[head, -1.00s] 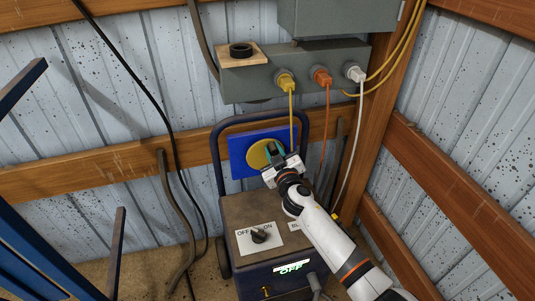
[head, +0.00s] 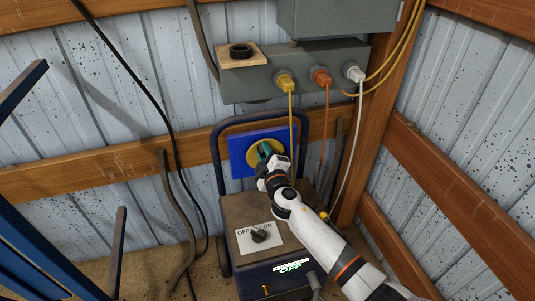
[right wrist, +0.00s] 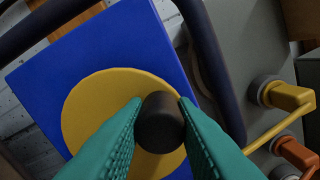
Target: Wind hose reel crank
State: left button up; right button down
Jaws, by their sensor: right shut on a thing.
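The hose reel crank shows as a yellow disc (right wrist: 95,100) on a blue square panel (head: 237,155) set behind the dark cart frame. A dark round knob (right wrist: 160,123) stands out from the disc, near its right edge in the right wrist view. My right gripper (head: 265,152) is at the disc, its green fingers shut on the knob from both sides. In the head view the gripper hides part of the disc and the knob. My left gripper is not in view.
A cart box with an OFF/ON knob (head: 259,235) stands below the panel. Above hangs a grey outlet box (head: 255,86) with yellow, orange and white plugs, their cords hanging close by on the right. A blue metal frame (head: 40,240) is at the left.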

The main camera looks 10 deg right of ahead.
aim_at(254, 156)
jog(key=shift+a+f+n, duration=0.2)
jog(key=shift+f+n, duration=0.05)
jog(key=shift+n, duration=0.55)
jog(key=n, duration=0.2)
jog(key=a+f+n, duration=0.1)
jog(key=n, duration=0.1)
jog(key=shift+a+f+n, duration=0.1)
jog(key=shift+a+n, duration=0.1)
jog(key=shift+n, duration=0.2)
jog(key=n, duration=0.1)
jog(key=f+n, duration=0.1)
jog(key=n, duration=0.2)
jog(key=shift+a+f, duration=0.15)
jog(key=shift+a, duration=0.2)
jog(key=shift+f+n, duration=0.15)
jog(key=shift+n, duration=0.25)
